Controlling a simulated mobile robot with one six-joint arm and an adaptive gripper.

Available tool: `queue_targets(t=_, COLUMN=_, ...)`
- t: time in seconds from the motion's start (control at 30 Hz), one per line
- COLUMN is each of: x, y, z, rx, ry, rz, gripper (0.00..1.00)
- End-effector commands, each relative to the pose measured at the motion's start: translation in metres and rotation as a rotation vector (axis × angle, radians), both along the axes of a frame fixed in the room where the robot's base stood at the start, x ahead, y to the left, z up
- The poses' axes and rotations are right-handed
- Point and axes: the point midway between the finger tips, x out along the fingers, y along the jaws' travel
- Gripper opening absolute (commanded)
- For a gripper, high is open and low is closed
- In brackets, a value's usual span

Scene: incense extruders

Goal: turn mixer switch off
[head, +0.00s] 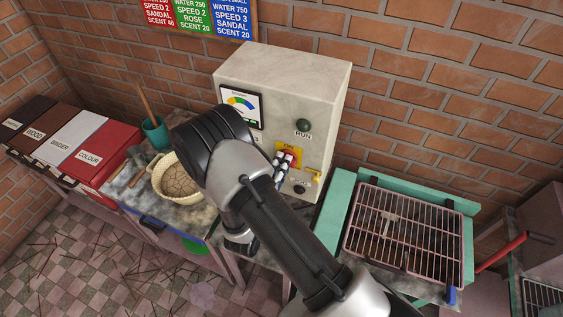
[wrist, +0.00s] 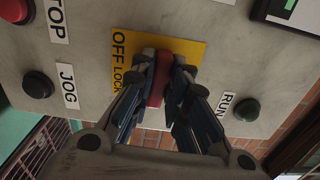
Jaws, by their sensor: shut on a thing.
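The mixer switch (wrist: 160,78) is a red handle on a yellow plate (wrist: 184,48) marked OFF and LOCK, seen up close in the wrist view. In the head view the yellow plate (head: 291,148) sits on the front of the grey control box (head: 325,90), with the switch mostly hidden by my gripper. My gripper (wrist: 162,82) has its two dark fingers on either side of the red handle and is shut on it. In the head view my gripper (head: 281,167) reaches the plate, partly covered by my arm.
A black JOG button (wrist: 38,84) lies beside the switch. A wire rack (head: 410,235) stands right, and a basket (head: 158,178) and teal cup (head: 155,133) stand left.

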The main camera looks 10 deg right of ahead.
Motion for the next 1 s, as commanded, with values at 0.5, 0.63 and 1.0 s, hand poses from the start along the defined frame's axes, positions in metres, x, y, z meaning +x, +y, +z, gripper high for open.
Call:
queue_targets(t=0.5, x=0.0001, y=0.0002, z=-0.0006, rx=-0.071, ry=0.052, rz=0.001, gripper=0.0)
queue_targets(t=0.63, x=0.0001, y=0.0002, z=-0.0006, rx=-0.071, ry=0.052, rz=0.001, gripper=0.0)
queue_targets(t=1.0, x=0.0001, y=0.0001, z=-0.0006, rx=-0.07, ry=0.051, rz=0.0, gripper=0.32)
